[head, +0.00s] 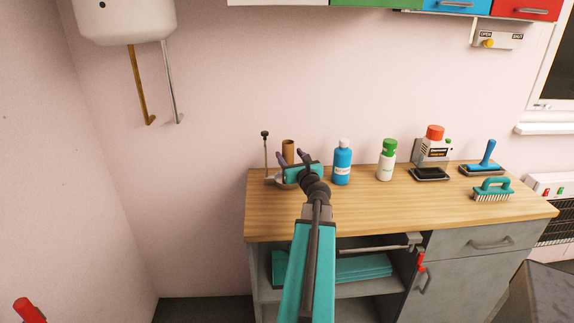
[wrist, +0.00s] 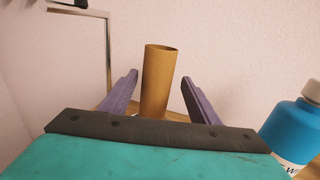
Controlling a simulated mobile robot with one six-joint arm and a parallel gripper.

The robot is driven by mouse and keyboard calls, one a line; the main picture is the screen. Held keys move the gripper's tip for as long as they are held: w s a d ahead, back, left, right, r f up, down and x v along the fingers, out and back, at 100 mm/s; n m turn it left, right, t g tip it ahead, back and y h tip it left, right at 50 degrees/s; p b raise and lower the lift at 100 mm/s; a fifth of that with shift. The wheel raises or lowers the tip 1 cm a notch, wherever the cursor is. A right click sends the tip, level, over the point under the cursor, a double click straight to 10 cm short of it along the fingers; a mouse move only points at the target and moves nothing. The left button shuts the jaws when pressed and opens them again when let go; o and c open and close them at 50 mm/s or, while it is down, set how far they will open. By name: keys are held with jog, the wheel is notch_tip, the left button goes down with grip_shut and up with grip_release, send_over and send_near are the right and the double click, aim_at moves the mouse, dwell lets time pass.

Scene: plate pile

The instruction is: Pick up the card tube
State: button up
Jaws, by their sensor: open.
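The card tube (wrist: 162,80) is a brown, open-topped cylinder standing upright in the wrist view. In the head view the card tube (head: 288,150) stands at the back left of the wooden counter, its lower part hidden by my gripper. My gripper (wrist: 160,90) is open, with one purple finger on each side of the tube in the picture. Gaps show between the tube and both fingers. I cannot tell whether the tube is between the fingertips or just beyond them. In the head view my gripper (head: 294,158) is over the counter's left end.
A blue bottle (head: 342,162) stands close right of my gripper. A metal stand (head: 266,152) is just left of the tube. Further right on the counter (head: 400,205) are a white bottle with green cap (head: 387,160), a red-topped machine (head: 433,152) and brushes (head: 492,189). The front counter is clear.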

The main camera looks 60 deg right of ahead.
dwell(0.3)
jog(key=shift+p+x, duration=0.65)
jog(key=shift+x, duration=1.95)
jog(key=shift+w+a, duration=0.15)
jog(key=shift+c, duration=0.5)
jog(key=c, duration=1)
